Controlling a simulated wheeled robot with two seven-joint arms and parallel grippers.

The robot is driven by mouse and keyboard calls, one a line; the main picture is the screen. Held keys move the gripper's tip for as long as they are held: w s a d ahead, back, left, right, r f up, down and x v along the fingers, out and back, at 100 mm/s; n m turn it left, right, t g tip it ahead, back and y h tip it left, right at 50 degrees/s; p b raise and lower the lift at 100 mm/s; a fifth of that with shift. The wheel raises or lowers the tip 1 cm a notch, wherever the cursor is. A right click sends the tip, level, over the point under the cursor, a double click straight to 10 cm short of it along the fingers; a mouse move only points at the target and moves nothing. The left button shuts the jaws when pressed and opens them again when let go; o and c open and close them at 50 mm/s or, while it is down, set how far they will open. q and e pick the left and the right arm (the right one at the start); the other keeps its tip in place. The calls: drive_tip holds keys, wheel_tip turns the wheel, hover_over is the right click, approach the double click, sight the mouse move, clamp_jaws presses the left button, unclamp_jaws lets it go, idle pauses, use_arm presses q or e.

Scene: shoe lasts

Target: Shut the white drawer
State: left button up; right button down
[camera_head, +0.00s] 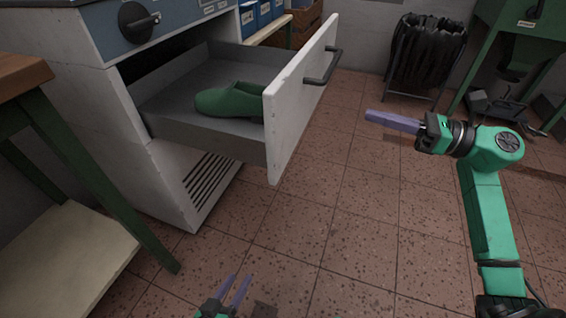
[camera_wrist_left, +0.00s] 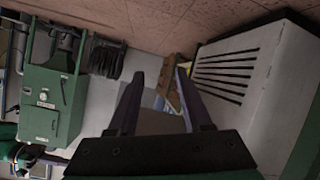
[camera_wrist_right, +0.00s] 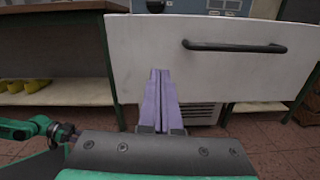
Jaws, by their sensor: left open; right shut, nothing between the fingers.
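The white drawer (camera_head: 296,98) is pulled well out of the white cabinet (camera_head: 73,38), with a black handle (camera_head: 324,68) on its front. A green shoe last (camera_head: 231,101) lies inside the drawer. In the right wrist view the drawer front (camera_wrist_right: 150,50) and its handle (camera_wrist_right: 235,47) face the camera. My right gripper (camera_head: 368,116) is shut and empty, to the right of the drawer front and apart from it in the head view; its fingers (camera_wrist_right: 160,72) point at the front. My left gripper (camera_head: 240,277) is open and empty, low in front of the cabinet.
A table with a wooden top (camera_head: 22,72) and green legs stands at the left. A black bag bin (camera_head: 428,50) and a green machine (camera_head: 525,25) stand at the back right. The tiled floor (camera_head: 345,215) before the drawer is clear.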

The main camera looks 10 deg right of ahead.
drive_tip(key=a+n, duration=0.1)
approach(293, 105)
drive_tip(key=shift+g, duration=0.3)
drive_tip(key=x, duration=0.6)
drive_tip(key=shift+w+r, duration=0.1)
drive_tip(key=shift+r, duration=0.1)
drive_tip(key=shift+w+a, duration=0.2)
drive_tip(key=shift+a, duration=0.1)
